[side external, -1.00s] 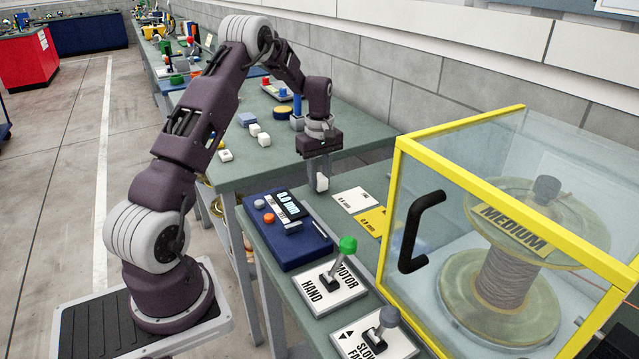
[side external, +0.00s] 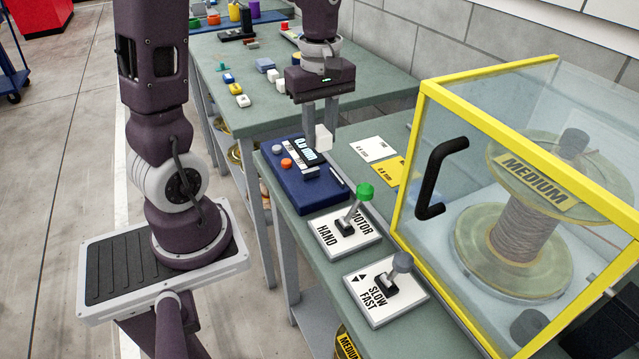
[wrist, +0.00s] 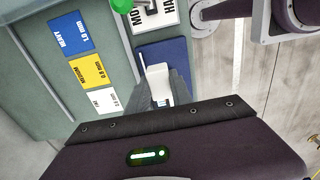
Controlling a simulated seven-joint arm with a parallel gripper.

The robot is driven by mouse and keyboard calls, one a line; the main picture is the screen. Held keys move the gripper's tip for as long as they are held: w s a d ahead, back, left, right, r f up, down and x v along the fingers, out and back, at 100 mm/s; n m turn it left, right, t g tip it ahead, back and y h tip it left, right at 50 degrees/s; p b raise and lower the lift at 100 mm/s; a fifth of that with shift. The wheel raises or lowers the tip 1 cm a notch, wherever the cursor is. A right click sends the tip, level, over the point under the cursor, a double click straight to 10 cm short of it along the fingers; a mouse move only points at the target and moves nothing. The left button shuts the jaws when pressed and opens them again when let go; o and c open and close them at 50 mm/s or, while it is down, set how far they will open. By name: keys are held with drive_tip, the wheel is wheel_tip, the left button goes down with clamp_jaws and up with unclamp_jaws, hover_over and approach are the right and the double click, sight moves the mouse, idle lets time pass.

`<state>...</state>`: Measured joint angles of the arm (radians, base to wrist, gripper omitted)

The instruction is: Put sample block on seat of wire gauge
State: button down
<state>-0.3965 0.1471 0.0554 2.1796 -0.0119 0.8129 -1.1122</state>
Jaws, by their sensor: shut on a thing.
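The white sample block (side external: 323,137) is held between the fingertips of my gripper (side external: 321,122). In the wrist view the block (wrist: 158,84) shows between the fingers, with the blue wire gauge (wrist: 176,50) behind it. I cannot tell the height gap between block and gauge. The seat is not clearly distinguishable.
White (side external: 373,149) and yellow (side external: 391,171) label cards lie right of the gauge. The green-knobbed lever (side external: 365,191) stands in front of it, with a grey-knobbed lever (side external: 402,262) nearer. A yellow-framed guard (side external: 425,150) encloses a spool. Small blocks (side external: 243,101) lie on the far table.

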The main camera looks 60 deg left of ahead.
sight(319, 187)
drive_tip(key=f, duration=1)
drive_tip(key=shift+s+d, duration=0.2)
drive_tip(key=c, duration=1.1)
unclamp_jaws()
drive_tip(key=shift+c, duration=0.2)
wheel_tip(319, 187, up, 12)
drive_tip(key=shift+d+r, duration=0.1)
drive_tip(key=shift+r, duration=0.05)
drive_tip(key=s+d+r+m+t, duration=0.5)
drive_tip(key=s+d+m, duration=0.6)
drive_tip(key=m, duration=0.7)
wheel_tip(319, 187, up, 2)
drive_tip(key=shift+s+d+r+t, duration=0.1)
drive_tip(key=shift+s+d+t, duration=0.2)
drive_tip(key=shift+d, duration=0.05)
